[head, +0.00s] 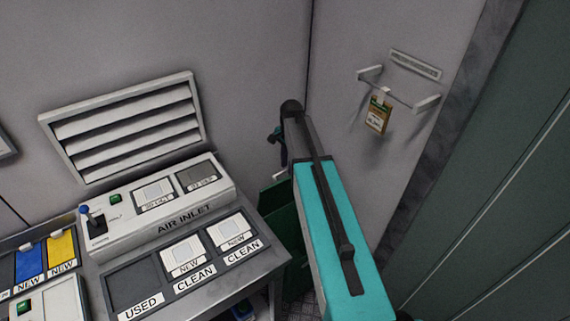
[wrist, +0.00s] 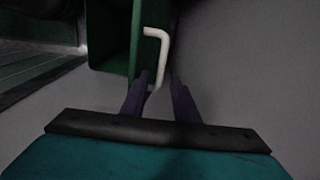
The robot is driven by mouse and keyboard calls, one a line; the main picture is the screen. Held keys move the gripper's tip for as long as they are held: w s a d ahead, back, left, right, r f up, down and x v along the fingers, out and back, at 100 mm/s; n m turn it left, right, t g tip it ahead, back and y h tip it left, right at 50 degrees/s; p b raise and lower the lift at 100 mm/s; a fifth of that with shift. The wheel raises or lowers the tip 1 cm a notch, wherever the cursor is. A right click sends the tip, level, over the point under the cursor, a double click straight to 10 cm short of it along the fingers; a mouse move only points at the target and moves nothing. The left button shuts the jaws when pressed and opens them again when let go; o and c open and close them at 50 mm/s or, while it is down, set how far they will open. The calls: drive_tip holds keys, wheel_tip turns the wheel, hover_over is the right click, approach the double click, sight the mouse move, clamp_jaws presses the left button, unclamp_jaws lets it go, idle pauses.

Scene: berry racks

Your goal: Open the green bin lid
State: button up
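The green bin (head: 284,217) stands at the right end of the counter, partly hidden behind my arm. A white bent handle (head: 279,175) shows at its top. In the wrist view the dark green bin (wrist: 112,35) fills the upper left, and the white handle (wrist: 160,50) sticks out at its right side. My gripper (wrist: 159,75) is open, its two dark fingers apart. The lower end of the handle shows between the fingertips; I cannot tell whether it touches either one. In the head view my gripper (head: 279,148) is above the handle. The lid's position is unclear.
The counter (head: 262,267) with the air inlet panel (head: 155,205) stands left of the bin. A wall hook rack (head: 398,92) holds a small yellow-brown packet (head: 377,112) on the right. A dark green door or wall panel (head: 500,200) closes the right side.

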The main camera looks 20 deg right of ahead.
drive_tip(key=shift+f, duration=0.1)
drive_tip(key=shift+c, duration=0.3)
clamp_jaws()
drive_tip(key=shift+w, duration=0.1)
drive_tip(key=w, duration=0.2)
drive_tip(key=w+a, duration=0.1)
drive_tip(key=w, duration=0.1)
drive_tip(key=shift+w, duration=0.4)
drive_tip(key=shift+d, duration=0.1)
drive_tip(key=shift+o, duration=0.3)
unclamp_jaws()
